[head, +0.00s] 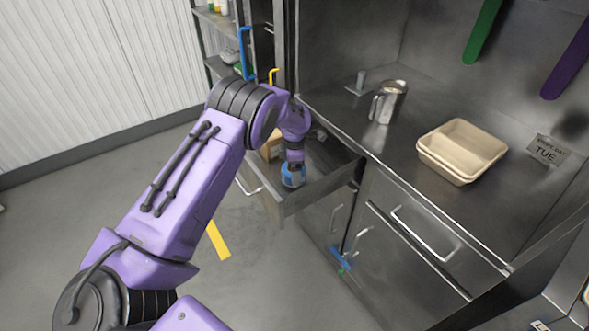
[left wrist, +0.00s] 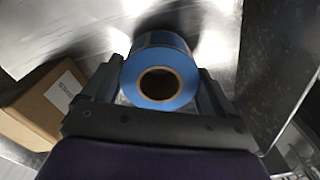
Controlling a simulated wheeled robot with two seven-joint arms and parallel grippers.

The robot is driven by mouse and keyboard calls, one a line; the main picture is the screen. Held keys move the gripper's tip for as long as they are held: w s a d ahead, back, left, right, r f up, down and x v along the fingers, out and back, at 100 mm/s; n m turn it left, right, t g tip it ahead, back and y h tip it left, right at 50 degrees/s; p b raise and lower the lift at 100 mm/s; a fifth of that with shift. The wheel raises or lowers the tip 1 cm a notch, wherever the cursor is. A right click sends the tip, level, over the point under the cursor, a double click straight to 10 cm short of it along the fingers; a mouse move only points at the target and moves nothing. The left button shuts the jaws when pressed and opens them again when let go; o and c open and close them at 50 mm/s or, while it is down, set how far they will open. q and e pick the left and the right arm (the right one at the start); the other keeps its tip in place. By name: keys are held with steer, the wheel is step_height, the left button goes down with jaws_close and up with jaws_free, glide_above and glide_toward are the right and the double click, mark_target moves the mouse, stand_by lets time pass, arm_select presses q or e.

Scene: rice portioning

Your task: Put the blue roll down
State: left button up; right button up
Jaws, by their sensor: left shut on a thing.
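The blue roll (head: 293,175) is at my left gripper, inside or just above the open drawer (head: 317,188). In the left wrist view the blue roll (left wrist: 160,75) sits between the two fingers of my left gripper (left wrist: 162,88), with its brown core facing the camera. The left gripper is shut on it. The bright metal drawer floor shows beyond the roll. I cannot tell whether the roll touches the floor. My right gripper is not in view.
A brown cardboard box (left wrist: 45,105) lies in the drawer left of the roll. A drawer wall (left wrist: 275,70) rises close on the right. On the counter stand a metal jug (head: 387,102) and a beige tray (head: 424,150).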

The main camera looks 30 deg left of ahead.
arm_select(q)
steer(key=shift+f, duration=0.55)
steer(key=shift+f, duration=0.1)
steer(key=o, duration=0.9)
steer(key=shift+r, duration=0.2)
step_height(320, 180, up, 11)
steer(key=shift+f+b, duration=0.15)
steer(key=shift+b, duration=0.65)
steer(key=shift+r, duration=0.6)
